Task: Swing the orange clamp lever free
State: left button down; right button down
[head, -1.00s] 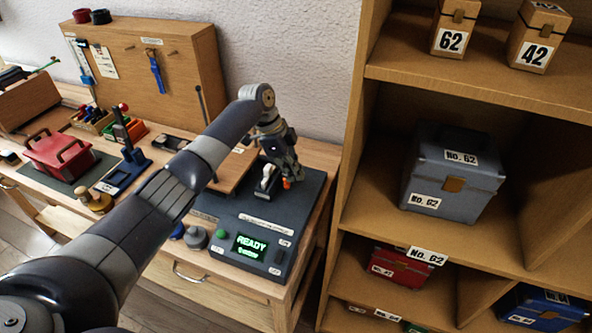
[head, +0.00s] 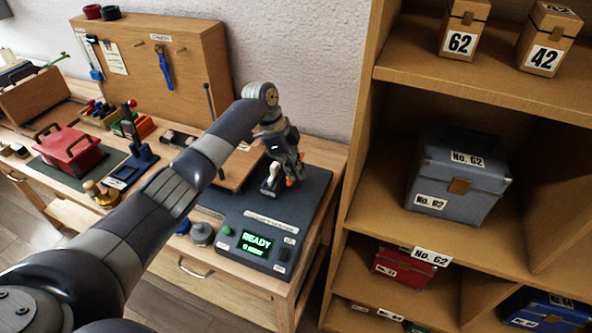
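The dark grey tester box (head: 225,214) sits on the right end of the bench, with a green READY display (head: 254,243) on its front. A small upright metal fixture with a white part (head: 271,178) stands on its top. Orange (head: 289,182) shows low beside the fixture, at my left gripper's tip; it looks like part of the clamp lever, mostly hidden. My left gripper (head: 287,171) points down over the box, right beside the fixture. Its fingers are small and overlap the orange, so I cannot tell whether they are open, shut or touching it. My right gripper is out of view.
A shelf unit (head: 356,190) with numbered cases stands close right of the bench. A wooden board (head: 238,168) lies left of the gripper. A red case (head: 68,150) and a blue stand (head: 133,165) are further left. A wooden tool panel (head: 190,60) stands behind.

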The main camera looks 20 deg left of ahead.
pick_arm(q)
jog(key=shift+s+f, duration=0.2)
jog(key=shift+f, duration=0.15)
jog(key=d+r+p, duration=0.2)
jog(key=d+p, duration=0.1)
jog(key=d, duration=0.1)
jog(key=b+v, duration=0.4)
jog(key=v, duration=0.5)
jog(key=shift+w+a+r, duration=0.25)
jog(key=shift+w, duration=0.15)
jog(key=shift+f, duration=0.1)
